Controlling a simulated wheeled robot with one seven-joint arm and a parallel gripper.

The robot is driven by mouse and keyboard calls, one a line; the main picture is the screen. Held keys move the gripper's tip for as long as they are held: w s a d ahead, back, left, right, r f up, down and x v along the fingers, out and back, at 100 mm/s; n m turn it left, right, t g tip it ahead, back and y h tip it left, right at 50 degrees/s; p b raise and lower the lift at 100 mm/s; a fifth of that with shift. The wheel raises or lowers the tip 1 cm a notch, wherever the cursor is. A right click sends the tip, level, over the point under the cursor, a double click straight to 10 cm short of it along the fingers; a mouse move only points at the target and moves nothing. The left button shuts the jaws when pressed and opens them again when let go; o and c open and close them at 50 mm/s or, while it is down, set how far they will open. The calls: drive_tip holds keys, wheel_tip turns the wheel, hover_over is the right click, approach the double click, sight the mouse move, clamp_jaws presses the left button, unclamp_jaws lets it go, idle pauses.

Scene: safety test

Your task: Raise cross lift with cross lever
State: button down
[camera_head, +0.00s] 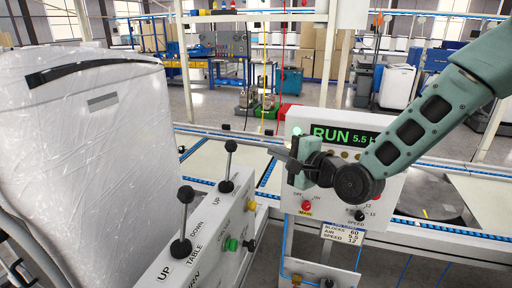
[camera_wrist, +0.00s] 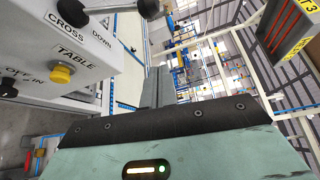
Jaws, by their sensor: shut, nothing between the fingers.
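My gripper (camera_head: 275,150) reaches left from the right side of the head view, with its fingers shut and empty; the fingers also show in the wrist view (camera_wrist: 158,85). The far black-knobbed lever (camera_head: 230,146) stands on the grey control box, left of my fingertips and apart from them. In the wrist view a lever (camera_wrist: 147,9) beside the CROSS label lies up and left of the fingers, partly cut off by the top edge. A nearer lever (camera_head: 182,246) stands by the TABLE label. I cannot make out which part is the cross lift.
A display panel (camera_head: 340,135) reading RUN stands behind my gripper. A conveyor (camera_head: 215,160) runs behind the control box (camera_head: 205,235). A large plastic-wrapped white block (camera_head: 85,150) fills the left. The box also has a yellow button (camera_wrist: 61,75).

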sight(230, 162)
drive_tip(key=p+x, duration=0.3)
drive_tip(key=x, duration=0.6)
drive_tip(key=shift+r, duration=0.2)
drive_tip(key=shift+s+a+r+p, duration=0.15)
drive_tip(key=shift+s+a+p, duration=0.3)
drive_tip(key=shift+s+p, duration=0.15)
drive_tip(key=shift+s+a+r+p, duration=0.15)
drive_tip(key=shift+s+a+p, duration=0.3)
drive_tip(key=shift+s, duration=0.1)
drive_tip(key=shift+s+a, duration=0.2)
drive_tip(key=shift+s, duration=0.2)
drive_tip(key=shift+f, duration=0.1)
